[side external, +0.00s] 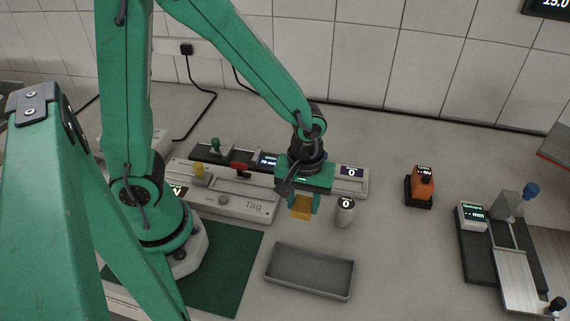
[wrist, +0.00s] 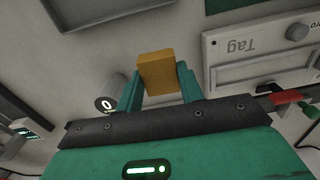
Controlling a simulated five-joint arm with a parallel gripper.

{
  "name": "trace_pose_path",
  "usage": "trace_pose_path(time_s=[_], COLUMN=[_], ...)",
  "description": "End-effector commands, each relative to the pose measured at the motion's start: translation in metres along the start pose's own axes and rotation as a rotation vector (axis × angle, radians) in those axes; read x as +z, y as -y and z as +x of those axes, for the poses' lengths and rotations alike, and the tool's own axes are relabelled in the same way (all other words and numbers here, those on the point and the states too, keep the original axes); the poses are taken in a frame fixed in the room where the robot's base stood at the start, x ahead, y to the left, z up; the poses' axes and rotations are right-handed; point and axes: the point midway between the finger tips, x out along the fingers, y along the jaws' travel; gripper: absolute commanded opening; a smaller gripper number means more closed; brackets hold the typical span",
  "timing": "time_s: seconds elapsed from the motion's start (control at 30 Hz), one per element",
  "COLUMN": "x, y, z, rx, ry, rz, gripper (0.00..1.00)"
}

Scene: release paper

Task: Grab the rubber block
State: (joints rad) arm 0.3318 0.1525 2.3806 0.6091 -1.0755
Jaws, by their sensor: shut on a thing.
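The rubber block is a yellow-orange box shape; in the side external view the block (side external: 302,208) hangs below my gripper (side external: 302,200), and in the wrist view the block (wrist: 157,74) sits between the two green fingers. My gripper (wrist: 160,85) is shut on it, with a finger against each side. The block appears held above the bench, in front of the Tag device (side external: 235,204). How high it is above the bench is hard to tell.
A grey cylinder marked 0 (side external: 345,211) stands just right of the block. A shallow grey tray (side external: 308,289) lies in front, beside a green mat (side external: 228,285). An orange device (side external: 420,186) and a metal slide fixture (side external: 510,260) stand at the right. Bare bench lies between the tray and the fixture.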

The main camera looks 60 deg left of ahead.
Motion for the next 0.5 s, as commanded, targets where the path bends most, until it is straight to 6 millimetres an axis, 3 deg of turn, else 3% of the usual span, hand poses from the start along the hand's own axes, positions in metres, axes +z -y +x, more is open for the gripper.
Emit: trace_pose_path(time_s=[0.2, 0.5], x=[0.038, 0.074], y=[-0.002, -0.003], z=[-0.023, -0.044], rx=[0.003, 0.003], ry=[-0.001, -0.001], rz=[0.007, 0.004], gripper=[0.15, 0.15])
